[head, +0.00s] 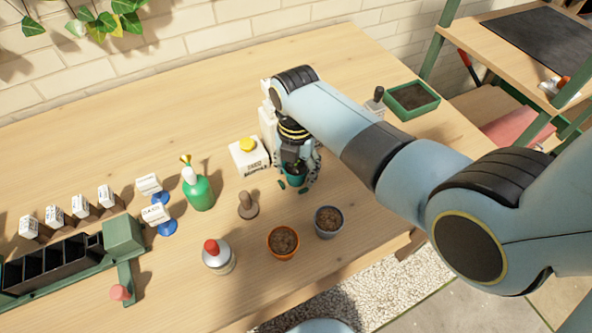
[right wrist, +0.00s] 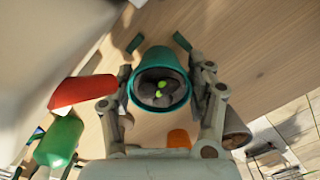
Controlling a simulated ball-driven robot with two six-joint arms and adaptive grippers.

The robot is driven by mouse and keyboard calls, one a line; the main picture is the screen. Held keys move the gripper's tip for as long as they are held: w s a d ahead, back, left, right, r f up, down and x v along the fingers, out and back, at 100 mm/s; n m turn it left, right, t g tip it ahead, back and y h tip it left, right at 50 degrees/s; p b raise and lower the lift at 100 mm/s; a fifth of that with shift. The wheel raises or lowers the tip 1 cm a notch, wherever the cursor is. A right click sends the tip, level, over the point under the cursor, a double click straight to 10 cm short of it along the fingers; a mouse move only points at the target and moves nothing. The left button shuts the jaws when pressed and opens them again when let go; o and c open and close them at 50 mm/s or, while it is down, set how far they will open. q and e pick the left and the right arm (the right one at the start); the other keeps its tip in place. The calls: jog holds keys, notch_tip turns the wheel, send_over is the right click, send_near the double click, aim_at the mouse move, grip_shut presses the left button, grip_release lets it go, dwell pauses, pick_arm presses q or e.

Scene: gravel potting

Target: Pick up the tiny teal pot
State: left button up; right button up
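The tiny teal pot (head: 294,178) stands on the wooden table near its middle, partly hidden by my right gripper (head: 298,172). In the right wrist view the teal pot (right wrist: 151,56) shows its round rim, dark filling and a small bright green plant. My right gripper (right wrist: 160,75) is open with one finger on each side of the pot. Whether the finger pads touch it is hard to tell. My left gripper is not in view.
A white box with a yellow knob (head: 248,155) and a green bottle (head: 197,190) stand left of the pot. An orange pot (head: 283,243), a grey pot (head: 328,222) and a red-capped bottle (head: 218,257) stand nearer. A green tray (head: 411,100) lies at the back right.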

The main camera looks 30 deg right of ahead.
jog(key=c, duration=0.7)
jog(key=shift+o, duration=0.2)
